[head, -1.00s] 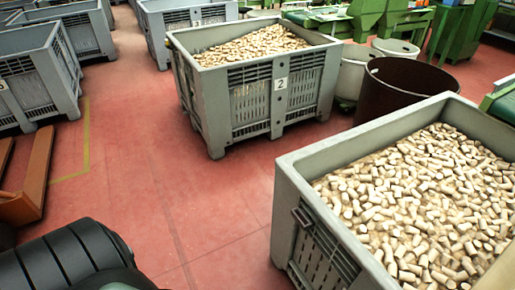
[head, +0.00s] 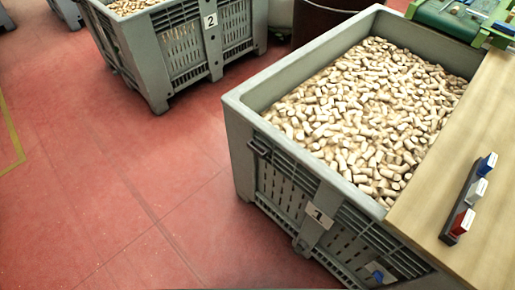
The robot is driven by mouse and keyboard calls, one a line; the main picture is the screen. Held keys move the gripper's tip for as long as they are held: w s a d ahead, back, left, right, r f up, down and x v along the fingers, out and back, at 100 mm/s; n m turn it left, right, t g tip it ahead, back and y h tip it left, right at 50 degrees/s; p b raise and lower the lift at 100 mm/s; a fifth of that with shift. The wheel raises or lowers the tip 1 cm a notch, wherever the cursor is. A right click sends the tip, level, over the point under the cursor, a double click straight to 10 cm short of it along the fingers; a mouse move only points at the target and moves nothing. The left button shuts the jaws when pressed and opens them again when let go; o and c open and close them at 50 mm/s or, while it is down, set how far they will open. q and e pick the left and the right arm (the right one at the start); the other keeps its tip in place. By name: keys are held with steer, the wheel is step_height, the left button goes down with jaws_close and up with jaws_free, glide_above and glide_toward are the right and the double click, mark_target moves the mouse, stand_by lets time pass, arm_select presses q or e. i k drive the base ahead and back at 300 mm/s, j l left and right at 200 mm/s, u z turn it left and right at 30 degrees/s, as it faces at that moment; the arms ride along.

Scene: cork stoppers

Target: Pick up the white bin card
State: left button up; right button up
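A white card (head: 476,191) stands in a dark narrow rack (head: 447,236) on the wooden table (head: 488,110) at the right. It is the middle one of three, between a blue card (head: 487,164) behind it and a red card (head: 462,223) in front. All three stand upright or nearly so; their faces are too small to read. Neither of my grippers is in view.
A grey bin (head: 243,125) full of corks, with a "1" plate (head: 318,215), stands against the table's left side. A small blue piece (head: 379,272) is low on its front. Bin "2" (head: 155,88) stands farther back. Red floor (head: 110,190) at left is clear.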

mark_target(476, 191)
steer(key=z, duration=1.85)
steer(key=u, duration=0.3)
steer(key=l+u, duration=0.4)
steer(key=i+l+u, duration=0.1)
steer(key=l+u, duration=0.75)
steer(key=k+j, duration=0.05)
steer(key=j, duration=0.05)
